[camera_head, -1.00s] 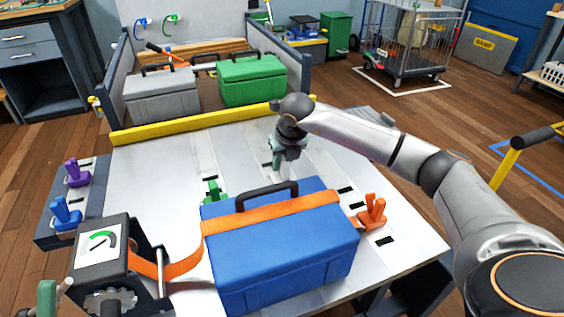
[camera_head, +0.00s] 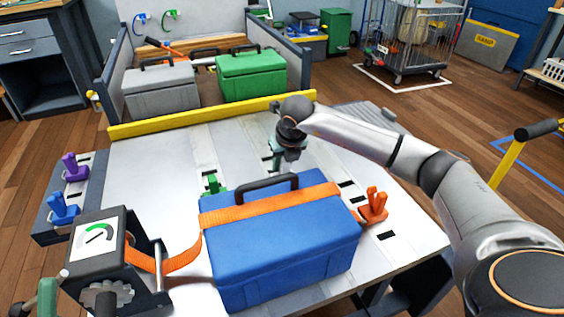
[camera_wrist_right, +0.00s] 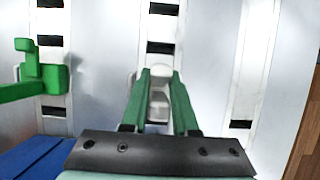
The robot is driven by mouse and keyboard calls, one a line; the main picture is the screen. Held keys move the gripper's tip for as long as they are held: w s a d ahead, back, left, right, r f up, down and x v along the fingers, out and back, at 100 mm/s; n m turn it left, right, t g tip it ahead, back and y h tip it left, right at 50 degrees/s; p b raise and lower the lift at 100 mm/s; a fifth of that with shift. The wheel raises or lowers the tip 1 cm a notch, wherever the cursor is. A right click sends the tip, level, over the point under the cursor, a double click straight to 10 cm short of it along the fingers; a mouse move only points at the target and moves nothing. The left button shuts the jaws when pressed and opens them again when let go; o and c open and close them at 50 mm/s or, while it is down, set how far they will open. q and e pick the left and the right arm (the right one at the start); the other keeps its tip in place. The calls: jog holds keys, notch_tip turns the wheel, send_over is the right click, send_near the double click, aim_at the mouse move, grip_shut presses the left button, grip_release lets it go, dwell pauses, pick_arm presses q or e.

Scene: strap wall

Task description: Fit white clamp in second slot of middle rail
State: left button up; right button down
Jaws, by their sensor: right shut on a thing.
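My right gripper (camera_head: 281,163) is over the board just behind the blue case; in the right wrist view its green fingers (camera_wrist_right: 158,105) are shut on the white clamp (camera_wrist_right: 158,98). The clamp sits between the fingers, over the middle rail (camera_wrist_right: 162,28), in line with its dark slots (camera_wrist_right: 161,47). Its lower end is hidden, so I cannot tell whether it touches the rail or is in a slot. In the head view the fingertips and clamp are mostly hidden by the case's handle. My left gripper is not in view.
The blue case (camera_head: 280,245) stands in front under an orange strap (camera_head: 270,207). A green clamp (camera_wrist_right: 40,75) is on the left rail; an orange clamp (camera_head: 374,206) is at the right. Purple (camera_head: 75,167) and blue (camera_head: 63,208) clamps stand on a side shelf. A yellow bar (camera_head: 190,122) edges the back.

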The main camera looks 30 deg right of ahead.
jog(key=shift+f, duration=0.15)
jog(key=c, duration=0.6)
grip_release()
jog(key=p+v, duration=0.4)
jog(key=v, duration=0.8)
jog(key=shift+s+r, duration=0.15)
jog(key=shift+r, duration=0.15)
